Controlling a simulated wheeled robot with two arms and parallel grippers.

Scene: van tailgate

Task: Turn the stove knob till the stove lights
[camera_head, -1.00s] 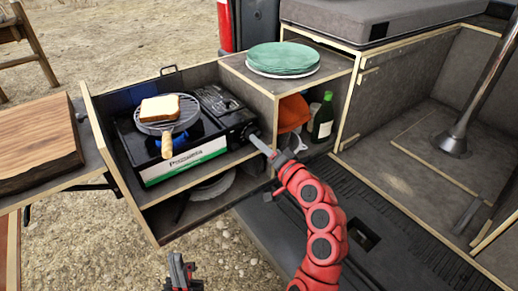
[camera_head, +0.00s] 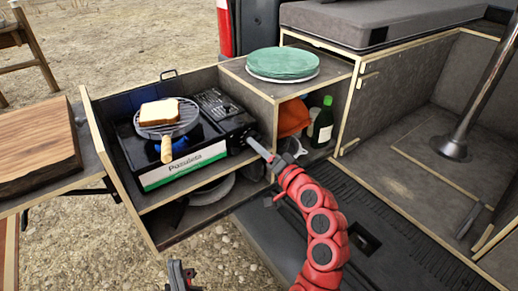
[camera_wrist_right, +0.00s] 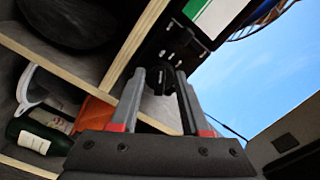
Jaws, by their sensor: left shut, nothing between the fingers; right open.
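The black camping stove (camera_head: 184,173) sits on the upper shelf of the pull-out box, its labelled front facing me. My right gripper (camera_head: 249,141) reaches the stove's right end in the head view. In the right wrist view the gripper (camera_wrist_right: 160,74) is open, with the dark round stove knob (camera_wrist_right: 158,80) between its fingertips. I cannot tell whether the fingers touch it. The knob is hidden in the head view. Blue patches show under the grill rack (camera_head: 185,125); they look like flame, but I cannot be sure. My left gripper (camera_head: 181,272) is shut and empty, low at the bottom edge.
Bread (camera_head: 159,111) lies on the rack, whose wooden handle (camera_head: 166,150) points towards me. Green plates (camera_head: 283,63) stand on the box top. A green bottle (camera_head: 323,121) and an orange item (camera_head: 293,117) are in the side compartment. A wooden board (camera_head: 35,150) lies left.

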